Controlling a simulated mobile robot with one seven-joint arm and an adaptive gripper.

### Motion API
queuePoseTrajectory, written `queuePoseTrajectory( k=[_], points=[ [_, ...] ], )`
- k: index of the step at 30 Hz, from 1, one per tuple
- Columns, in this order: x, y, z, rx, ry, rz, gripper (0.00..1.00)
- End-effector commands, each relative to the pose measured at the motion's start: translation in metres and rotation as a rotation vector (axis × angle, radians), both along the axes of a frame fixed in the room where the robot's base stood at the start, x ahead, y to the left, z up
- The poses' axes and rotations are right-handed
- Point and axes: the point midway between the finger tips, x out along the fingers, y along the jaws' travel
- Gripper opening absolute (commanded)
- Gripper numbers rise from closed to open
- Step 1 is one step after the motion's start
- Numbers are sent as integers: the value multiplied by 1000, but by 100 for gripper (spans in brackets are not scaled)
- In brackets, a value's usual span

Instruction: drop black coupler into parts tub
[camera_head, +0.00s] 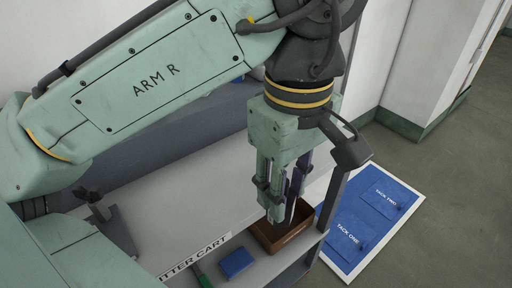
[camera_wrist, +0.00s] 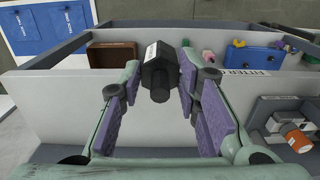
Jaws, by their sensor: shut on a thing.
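The black coupler (camera_wrist: 158,72) is a dark hexagonal piece with a narrower round end and a pale label on its side. It sits between the purple-padded fingers of my gripper (camera_wrist: 161,78) in the wrist view. In the head view my gripper (camera_head: 283,200) points down near the brown open tub (camera_head: 293,240), its tips close to the tub's back edge. I cannot clearly make out the coupler there among the fingers. The tub also shows in the wrist view (camera_wrist: 112,57), beyond the coupler and to its left.
A blue block (camera_head: 236,263) and a green-handled tool (camera_head: 203,277) lie left of the tub on the cart (camera_head: 180,262). A grey tray (camera_wrist: 268,125) holds an orange-banded cylinder (camera_wrist: 297,137). Blue boards (camera_head: 350,230) lie on the floor at right.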

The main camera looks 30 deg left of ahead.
Motion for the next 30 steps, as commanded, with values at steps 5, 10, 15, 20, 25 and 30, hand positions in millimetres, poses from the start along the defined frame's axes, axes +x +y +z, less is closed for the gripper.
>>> queuePoseTrajectory(
  k=[5, 10, 15, 20, 25, 30],
  points=[
    [20, 15, 0, -3, 2, 1, 0],
    [57, 42, -4, -5, 2, 1, 0],
    [91, 68, -8, -3, 1, 2, 0],
    [112, 84, -12, -2, 1, 1, 0],
    [122, 92, -13, -2, 1, 1, 0],
    [126, 97, -34, 0, 2, 1, 0]
  ],
)
